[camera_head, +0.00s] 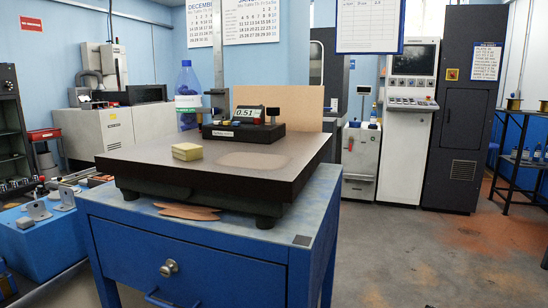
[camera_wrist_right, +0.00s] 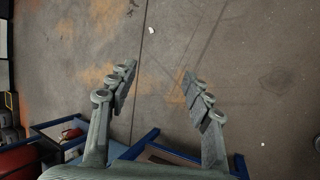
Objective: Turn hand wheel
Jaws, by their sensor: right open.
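I cannot clearly make out a hand wheel in either view. A small round metal knob (camera_head: 169,268) sits on the front of the blue cabinet (camera_head: 230,262) in the head view, above a blue handle (camera_head: 165,299). My right gripper (camera_wrist_right: 158,75) shows in the right wrist view, with its two fingers wide apart and nothing between them. It hangs over bare concrete floor (camera_wrist_right: 225,50). Neither gripper shows in the head view, so the right gripper's place relative to the cabinet front cannot be told there. My left gripper is out of view.
A dark surface plate (camera_head: 270,175) on the cabinet holds a yellow block (camera_head: 187,151), a gauge reading 0.51 (camera_head: 246,115) and a height stand. A bottle (camera_head: 188,95) stands behind. Blue frame bars (camera_wrist_right: 180,156) lie below the right gripper's fingers. Floor (camera_head: 420,255) at right is clear.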

